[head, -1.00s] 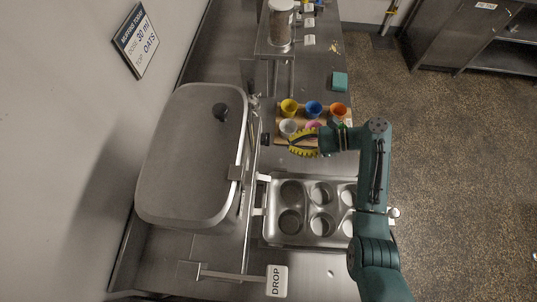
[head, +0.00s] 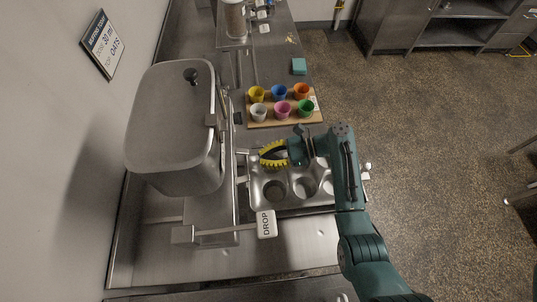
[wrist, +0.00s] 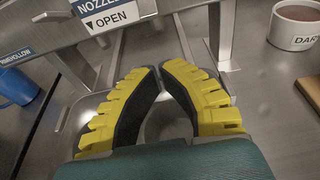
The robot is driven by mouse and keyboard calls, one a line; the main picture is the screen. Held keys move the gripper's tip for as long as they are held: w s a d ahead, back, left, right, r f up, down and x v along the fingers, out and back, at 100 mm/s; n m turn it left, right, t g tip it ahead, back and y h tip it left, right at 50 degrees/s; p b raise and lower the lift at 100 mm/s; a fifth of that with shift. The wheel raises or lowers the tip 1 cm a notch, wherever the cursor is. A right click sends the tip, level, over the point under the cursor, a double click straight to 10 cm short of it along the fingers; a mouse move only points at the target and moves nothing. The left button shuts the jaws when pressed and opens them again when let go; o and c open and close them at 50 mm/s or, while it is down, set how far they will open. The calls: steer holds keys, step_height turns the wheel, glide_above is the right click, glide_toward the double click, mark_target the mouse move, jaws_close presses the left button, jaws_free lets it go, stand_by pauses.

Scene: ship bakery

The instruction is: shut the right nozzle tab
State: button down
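My gripper (head: 268,153) has yellow ribbed fingers and is over the back of the muffin tin, just right of the big steel hopper (head: 172,115). In the wrist view its fingertips (wrist: 160,70) come together with only a thin gap and hold nothing. Two small pale tabs, the farther one (head: 242,152) and the nearer one (head: 242,180), stick out from the hopper side toward the tin. The farther tab is close to my fingertips; contact cannot be told. In the wrist view a plate (wrist: 108,16) reads "NOZZLE" and "OPEN", partly cut off. Which tab is the right one is unclear.
The muffin tin (head: 286,205) lies below my gripper. A wooden board (head: 262,123) with several coloured cups stands behind it. A "DROP" sign (head: 266,224) is in front. The wrist view shows a blue mug (wrist: 18,88) and a white bowl (wrist: 292,28). The front counter is clear.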

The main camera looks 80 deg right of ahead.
mark_target(242, 151)
steer(key=x, duration=0.6)
steer(key=r, duration=0.1)
steer(key=s+r, duration=0.1)
steer(key=r, duration=0.1)
steer(key=shift+s+d+r, duration=0.2)
steer(key=shift+s+r, duration=0.1)
steer(key=shift+r, duration=0.1)
steer(key=shift+r+p, duration=0.1)
steer(key=shift+p, duration=0.3)
steer(key=shift+r+p, duration=0.15)
steer(key=shift+p, duration=0.2)
steer(key=shift+s+g+p, duration=0.1)
steer(key=shift+g+p, duration=0.2)
steer(key=shift+p, duration=0.25)
steer(key=shift+r+p, duration=0.1)
steer(key=shift+p, duration=0.6)
